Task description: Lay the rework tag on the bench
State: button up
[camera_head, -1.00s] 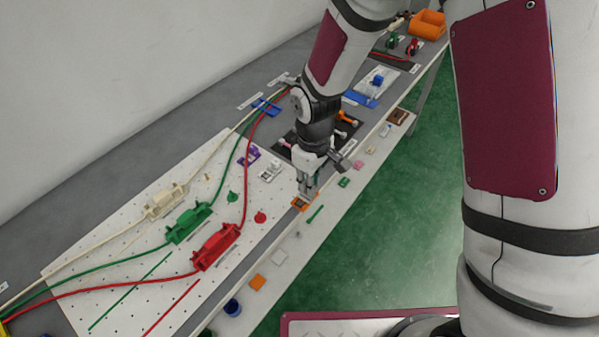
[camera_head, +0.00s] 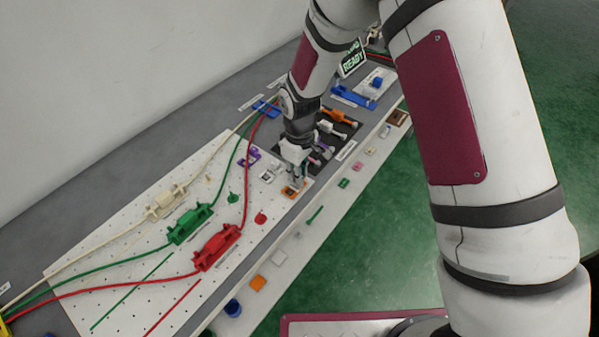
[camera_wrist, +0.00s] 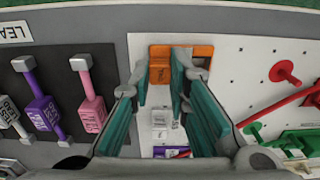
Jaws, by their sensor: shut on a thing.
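My gripper (camera_head: 293,184) points down over the near right part of the white perforated board. It is shut on an orange tag (camera_wrist: 161,69), which has small printed marks and shows between the fingers in the wrist view. In the head view the tag's orange (camera_head: 290,193) shows just below the fingertips, near the board's front edge. I cannot tell whether it touches the surface. The grey bench (camera_head: 120,165) runs under and behind the board.
White (camera_wrist: 159,121) and purple (camera_head: 249,154) fixtures stand near the gripper. A dark panel with several levers (camera_wrist: 60,105) is to the right in the head view. Red (camera_head: 217,246), green (camera_head: 190,224) and cream (camera_head: 166,201) cable blocks lie left. Small items line the front ledge.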

jog(key=shift+f, duration=0.2)
jog(key=o, duration=0.8)
jog(key=shift+r, duration=0.15)
